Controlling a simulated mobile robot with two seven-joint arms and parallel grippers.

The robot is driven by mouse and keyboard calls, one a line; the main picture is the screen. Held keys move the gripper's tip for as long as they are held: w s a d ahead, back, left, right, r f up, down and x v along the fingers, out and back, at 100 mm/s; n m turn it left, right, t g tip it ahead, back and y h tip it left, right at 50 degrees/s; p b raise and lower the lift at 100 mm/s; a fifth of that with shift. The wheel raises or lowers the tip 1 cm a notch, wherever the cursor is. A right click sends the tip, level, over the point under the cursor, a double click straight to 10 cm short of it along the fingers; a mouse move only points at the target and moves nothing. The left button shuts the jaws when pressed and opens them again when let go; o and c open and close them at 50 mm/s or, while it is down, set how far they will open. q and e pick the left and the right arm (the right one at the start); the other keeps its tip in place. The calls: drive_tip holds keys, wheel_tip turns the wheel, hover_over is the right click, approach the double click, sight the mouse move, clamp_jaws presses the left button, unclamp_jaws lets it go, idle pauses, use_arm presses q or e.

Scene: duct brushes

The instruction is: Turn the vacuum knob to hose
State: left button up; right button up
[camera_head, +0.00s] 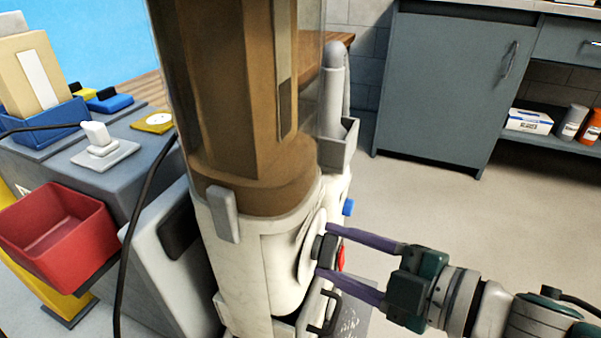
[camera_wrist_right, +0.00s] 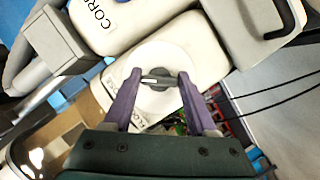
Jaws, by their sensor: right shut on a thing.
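The vacuum (camera_head: 255,260) stands upright in the middle of the head view, with a white body below a clear cylinder. Its knob (camera_wrist_right: 160,82) is a dark grip with a light pointer line, on a round white dial (camera_wrist_right: 157,103). The dial also shows edge-on in the head view (camera_head: 306,254). My right gripper (camera_head: 325,252) reaches in from the right, its purple fingers on either side of the knob and shut on it. The dial's lettering is partly hidden by the fingers and too small to read fully. My left gripper is not in view.
A red bin (camera_head: 60,232) and a grey bench with a blue tray (camera_head: 45,125) stand left of the vacuum. A black cable (camera_head: 122,260) hangs in front of the bench. A grey cabinet (camera_head: 440,85) stands at the back right. The floor (camera_head: 450,205) between is clear.

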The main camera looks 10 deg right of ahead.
drive_tip(key=shift+r+m+p, duration=0.1)
drive_tip(key=shift+m+p, duration=0.2)
drive_tip(key=shift+m, duration=0.1)
drive_tip(key=shift+g, duration=0.3)
drive_tip(key=o, duration=1.4)
drive_tip(key=shift+c, duration=0.2)
drive_tip(key=shift+s+d, duration=0.15)
drive_tip(key=shift+s, duration=0.05)
drive_tip(key=p+v, duration=0.3)
drive_tip(key=v, duration=0.6)
drive_tip(key=shift+p, duration=0.3)
